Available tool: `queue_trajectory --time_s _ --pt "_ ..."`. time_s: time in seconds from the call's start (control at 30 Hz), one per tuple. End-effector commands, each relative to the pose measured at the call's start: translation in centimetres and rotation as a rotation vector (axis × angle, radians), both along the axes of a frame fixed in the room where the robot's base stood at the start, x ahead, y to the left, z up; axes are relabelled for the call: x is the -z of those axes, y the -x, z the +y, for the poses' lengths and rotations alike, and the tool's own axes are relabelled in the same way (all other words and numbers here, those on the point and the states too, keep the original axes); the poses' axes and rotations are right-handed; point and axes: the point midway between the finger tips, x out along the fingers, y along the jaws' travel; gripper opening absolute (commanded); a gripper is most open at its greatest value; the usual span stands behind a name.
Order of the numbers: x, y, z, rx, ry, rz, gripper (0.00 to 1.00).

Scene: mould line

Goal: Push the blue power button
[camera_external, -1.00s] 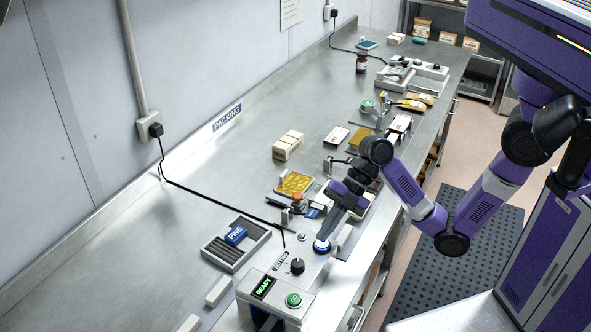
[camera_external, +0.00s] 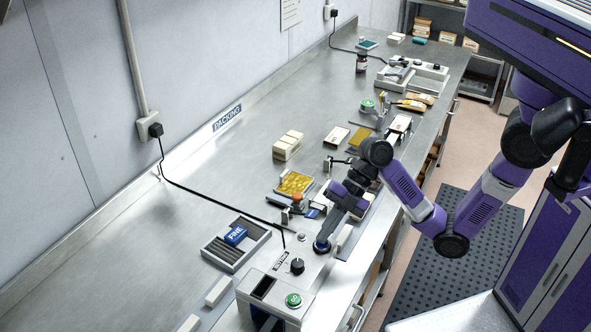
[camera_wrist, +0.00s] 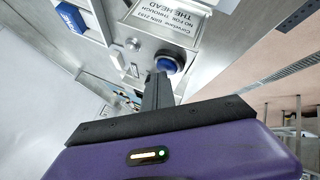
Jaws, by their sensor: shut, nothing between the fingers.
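In the wrist view the blue button (camera_wrist: 166,65) shows just beyond the fingertips. My gripper (camera_external: 326,236) is shut and empty, pointing down with its tips at the button. They look to be touching it, and they hide part of it in the external view. My gripper also shows in the wrist view (camera_wrist: 160,79), with its fingers together. The machine's display (camera_external: 263,287) is dark.
A green button (camera_external: 293,300) and a black knob (camera_external: 297,265) are on the same machine. A tray with a blue FINE block (camera_external: 236,235) stands to the left. An orange-topped part (camera_external: 297,198) and a yellow tray (camera_external: 294,184) lie behind.

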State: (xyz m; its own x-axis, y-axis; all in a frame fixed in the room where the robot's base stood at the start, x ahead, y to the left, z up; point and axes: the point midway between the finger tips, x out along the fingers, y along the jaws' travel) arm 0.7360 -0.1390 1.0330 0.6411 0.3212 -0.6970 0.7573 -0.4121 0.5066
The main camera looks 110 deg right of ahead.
Motion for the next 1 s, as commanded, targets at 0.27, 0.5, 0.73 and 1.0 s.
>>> queue_trajectory --time_s 0.27,0.5,0.73,1.0 --pt "-0.5 0.0 0.0 0.000 0.000 0.000 0.00" --pt "-1.1 0.0 0.0 0.000 0.001 -0.001 0.00" --pt "-3.3 0.0 0.0 -0.001 0.001 -0.001 0.00" --pt "-5.7 0.0 0.0 0.000 0.001 -0.001 0.00"
